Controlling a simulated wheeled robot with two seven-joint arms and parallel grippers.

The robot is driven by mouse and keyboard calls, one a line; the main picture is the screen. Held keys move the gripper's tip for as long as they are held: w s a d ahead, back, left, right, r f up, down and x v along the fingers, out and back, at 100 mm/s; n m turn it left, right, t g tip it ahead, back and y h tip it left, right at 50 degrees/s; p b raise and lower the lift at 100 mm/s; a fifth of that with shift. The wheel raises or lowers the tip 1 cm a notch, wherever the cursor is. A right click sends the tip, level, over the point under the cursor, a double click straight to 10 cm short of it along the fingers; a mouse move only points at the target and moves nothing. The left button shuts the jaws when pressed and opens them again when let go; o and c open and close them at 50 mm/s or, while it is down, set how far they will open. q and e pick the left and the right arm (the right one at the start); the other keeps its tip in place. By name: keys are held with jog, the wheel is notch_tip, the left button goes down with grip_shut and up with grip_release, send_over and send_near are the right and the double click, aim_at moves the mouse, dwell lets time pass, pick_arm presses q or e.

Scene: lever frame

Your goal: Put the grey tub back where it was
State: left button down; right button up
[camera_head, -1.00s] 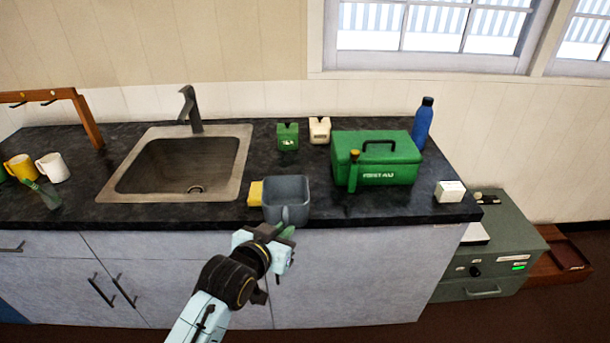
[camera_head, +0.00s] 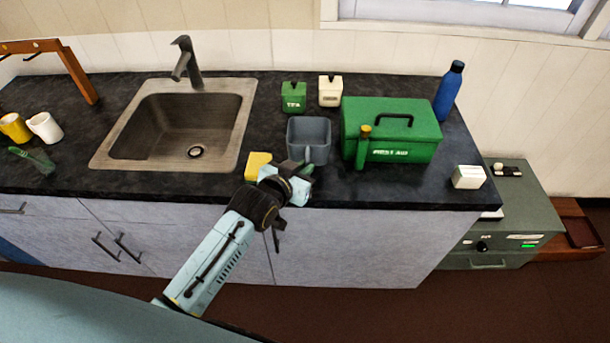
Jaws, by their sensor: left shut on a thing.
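The grey tub (camera_head: 309,140) is an open-topped box, upright over the dark counter, between the yellow sponge (camera_head: 258,165) and the green first aid box. My left gripper (camera_head: 304,170) is at the tub's near side, shut on it. The fingertips are small and partly hidden by the gripper body, so the exact grip is hard to see. I cannot tell whether the tub's base touches the counter. My right gripper is not in view.
The first aid box (camera_head: 391,134), with a green-and-orange upright item (camera_head: 362,148) at its front, stands close right of the tub. Green (camera_head: 293,97) and cream (camera_head: 330,91) canisters stand behind. The sink (camera_head: 178,125) is left. The counter's front edge is near the gripper.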

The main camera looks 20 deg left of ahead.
pick_arm(q)
jog(key=shift+f, duration=0.45)
notch_tip(320, 180, down, 3)
jog(key=shift+w+f, duration=0.1)
jog(key=shift+f, duration=0.3)
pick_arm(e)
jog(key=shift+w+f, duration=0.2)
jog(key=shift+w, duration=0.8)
pick_arm(q)
jog(key=shift+f+b, duration=0.1)
jog(key=shift+b, duration=0.2)
jog(key=c, duration=1.5)
grip_release()
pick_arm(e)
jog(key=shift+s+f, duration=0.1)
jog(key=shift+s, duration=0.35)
